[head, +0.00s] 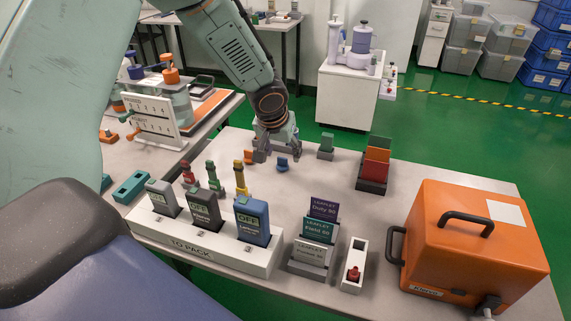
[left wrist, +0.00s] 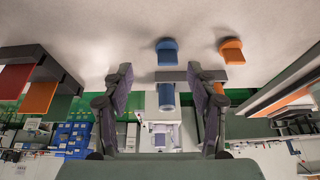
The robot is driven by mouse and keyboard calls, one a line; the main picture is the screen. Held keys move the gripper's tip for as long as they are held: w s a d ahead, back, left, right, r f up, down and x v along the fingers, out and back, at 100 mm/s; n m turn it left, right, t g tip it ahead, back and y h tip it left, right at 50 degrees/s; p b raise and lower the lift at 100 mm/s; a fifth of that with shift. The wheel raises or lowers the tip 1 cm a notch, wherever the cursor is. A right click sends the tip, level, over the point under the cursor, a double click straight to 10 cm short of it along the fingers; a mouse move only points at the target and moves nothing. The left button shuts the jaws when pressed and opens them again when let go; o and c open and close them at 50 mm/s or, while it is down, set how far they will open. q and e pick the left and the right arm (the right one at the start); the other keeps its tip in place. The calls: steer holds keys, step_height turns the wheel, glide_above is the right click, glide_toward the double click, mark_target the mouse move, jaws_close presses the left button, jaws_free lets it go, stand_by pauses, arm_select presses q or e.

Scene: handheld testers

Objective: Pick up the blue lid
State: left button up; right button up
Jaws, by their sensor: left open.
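The blue lid (head: 282,163) lies on the table below my left gripper in the head view. It also shows in the left wrist view (left wrist: 167,46), just beyond the fingertips and roughly in line with the gap between them. My left gripper (head: 279,153) points down with its fingers apart; in the left wrist view (left wrist: 162,80) the gap holds no lid. An orange lid (head: 249,157) lies to the left of the blue one and shows right of it in the left wrist view (left wrist: 232,51). My right gripper is not in view.
In front are the white "TO PACK" rack (head: 190,248) with several testers, a leaflet holder (head: 311,270) and a narrow white tray (head: 352,285). An orange case (head: 470,245) stands at the right. The table around the blue lid is mostly clear.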

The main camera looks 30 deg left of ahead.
mark_target(281, 162)
arm_select(q)
steer(key=f, duration=0.1)
steer(key=w+a+f, duration=0.1)
steer(key=f, duration=0.1)
steer(key=w+a+f, duration=0.1)
steer(key=f, duration=0.1)
steer(key=shift+a, duration=0.15)
steer(key=shift+w+f, duration=0.1)
steer(key=shift+f, duration=0.1)
steer(key=shift+w+d, duration=0.1)
steer(key=shift+d, duration=0.4)
steer(key=shift+w+a+f, duration=0.1)
steer(key=shift+a+f, duration=0.05)
steer(key=shift+a, duration=0.25)
steer(key=shift+c, duration=1.4)
steer(key=shift+d, duration=0.3)
steer(key=c, duration=0.5)
steer(key=shift+a, duration=0.2)
steer(key=shift+c, duration=0.2)
